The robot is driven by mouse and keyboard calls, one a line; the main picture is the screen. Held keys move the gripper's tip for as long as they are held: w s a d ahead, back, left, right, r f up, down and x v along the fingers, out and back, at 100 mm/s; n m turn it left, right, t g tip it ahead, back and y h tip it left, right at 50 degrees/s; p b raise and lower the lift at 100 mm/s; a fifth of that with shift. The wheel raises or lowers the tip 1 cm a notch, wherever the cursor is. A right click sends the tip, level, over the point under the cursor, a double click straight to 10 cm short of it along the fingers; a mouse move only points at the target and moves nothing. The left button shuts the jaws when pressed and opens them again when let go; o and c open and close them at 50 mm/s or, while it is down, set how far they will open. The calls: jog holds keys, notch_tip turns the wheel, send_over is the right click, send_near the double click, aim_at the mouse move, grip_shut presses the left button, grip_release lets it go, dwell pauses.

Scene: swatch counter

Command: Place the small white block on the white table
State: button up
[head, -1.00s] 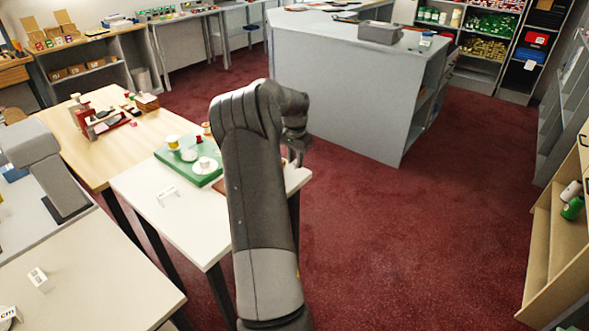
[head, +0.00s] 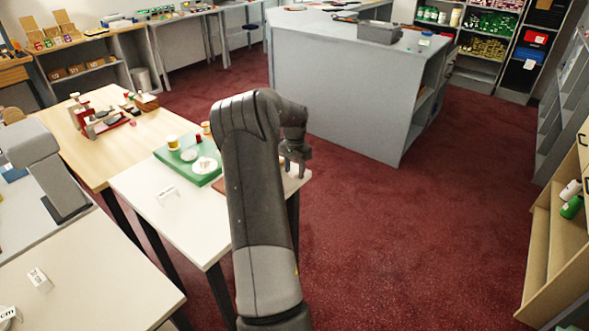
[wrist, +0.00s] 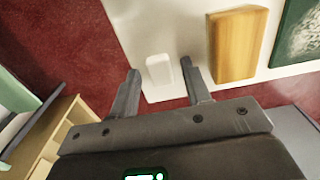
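A small white block (wrist: 159,71) sits on the white table (wrist: 150,25) near its edge in the wrist view. My gripper (wrist: 163,70) is open, with one finger to each side of the block in that view and a gap on both sides. I cannot tell how far the fingertips are above the table. In the head view my gripper (head: 294,168) points down over the far right corner of the white table (head: 190,222). The block cannot be made out there.
A wooden block (wrist: 236,45) lies right of the white block, with a green board (wrist: 297,35) beyond. In the head view the green board (head: 180,160) carries a yellow spool (head: 172,142) and a white dish (head: 204,164). A folded white card (head: 168,193) stands on the table.

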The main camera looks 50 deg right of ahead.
aim_at(294, 172)
jog(key=shift+r, duration=0.1)
notch_tip(294, 172, up, 12)
jog(key=a+r+n+t, duration=0.1)
jog(key=a+r+n, duration=0.45)
jog(key=a, duration=0.95)
jog(key=a+r+n+t, duration=0.2)
jog(key=a+r, duration=0.6)
jog(key=a, duration=0.7)
jog(key=s+a+f+n+t, duration=0.1)
jog(key=s+a+n, duration=0.4)
jog(key=s+a, duration=0.3)
jog(key=s+a+f+n+t, duration=0.1)
jog(key=s+a+n, duration=0.4)
jog(key=a, duration=1.1)
jog(key=shift+s+t, duration=0.3)
jog(key=shift+s, duration=1.45)
jog(key=shift+n, duration=0.25)
